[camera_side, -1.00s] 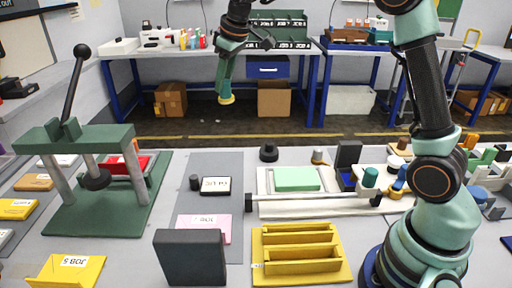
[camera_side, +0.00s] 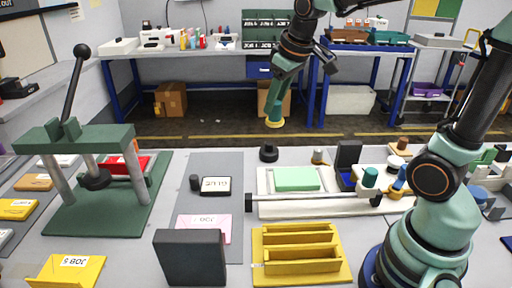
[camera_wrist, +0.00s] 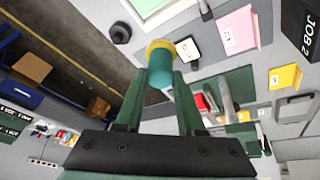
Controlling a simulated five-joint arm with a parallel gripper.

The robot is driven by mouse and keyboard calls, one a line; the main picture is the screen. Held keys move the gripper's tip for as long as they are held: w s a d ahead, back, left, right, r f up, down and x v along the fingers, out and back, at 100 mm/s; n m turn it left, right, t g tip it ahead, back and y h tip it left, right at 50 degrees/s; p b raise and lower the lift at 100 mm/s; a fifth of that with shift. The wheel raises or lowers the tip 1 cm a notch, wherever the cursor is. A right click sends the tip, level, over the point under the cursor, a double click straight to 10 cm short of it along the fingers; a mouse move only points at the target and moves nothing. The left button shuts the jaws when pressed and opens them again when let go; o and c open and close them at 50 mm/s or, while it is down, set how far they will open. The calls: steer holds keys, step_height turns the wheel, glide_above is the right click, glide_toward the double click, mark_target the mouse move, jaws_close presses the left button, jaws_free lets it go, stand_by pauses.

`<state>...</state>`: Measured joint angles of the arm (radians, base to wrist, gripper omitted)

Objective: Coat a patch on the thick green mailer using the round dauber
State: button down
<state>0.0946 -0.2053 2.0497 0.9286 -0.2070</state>
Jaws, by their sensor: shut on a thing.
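The thick green mailer (camera_side: 297,179) lies flat on the white plotter bed (camera_side: 263,183); a green edge at the top of the wrist view (camera_wrist: 150,6) appears to be part of it. My gripper (camera_side: 277,108) is shut on the round dauber (camera_side: 274,122), which has a teal body and a round yellow end. In the wrist view the dauber (camera_wrist: 161,66) sits between the two green fingers, yellow end outward. The dauber is in the air, clear of the mailer. In the side view the fingers hide most of its body.
A grey rail (camera_side: 315,202) runs along the bed's front. A black round pot (camera_side: 268,153) stands behind the bed, and a yellow rack (camera_side: 300,272) in front. A green lever press (camera_side: 90,175) stands left. A pink mailer (camera_side: 204,228) lies on the grey mat.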

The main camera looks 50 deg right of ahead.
steer(key=shift+s+d+f+m+g+h, duration=0.15)
steer(key=shift+s+d+f+m, duration=0.95)
steer(key=shift+d+f, duration=1.35)
steer(key=shift+s+d+f+m+g+h, duration=0.2)
steer(key=shift+s+d+f+m, duration=0.95)
steer(key=shift+f, duration=2.3)
steer(key=shift+s+d+f+m+t+h, duration=0.2)
steer(key=shift+s+d+f+m, duration=0.8)
steer(key=shift+d+f, duration=1.65)
steer(key=shift+w+a+f+m, duration=0.15)
steer(key=shift+a+f, duration=0.05)
steer(key=shift+f, duration=0.45)
steer(key=shift+w+a+f+m, duration=0.1)
steer(key=shift+a+f, duration=0.05)
steer(key=shift+f, duration=0.45)
steer(key=shift+y, duration=0.35)
steer(key=shift+w+a, duration=3.5)
steer(key=shift+a, duration=0.05)
steer(key=shift+h, duration=0.5)
steer(key=shift+s+d+r, duration=0.1)
steer(key=shift+s+d, duration=3.45)
steer(key=shift+d, duration=0.05)
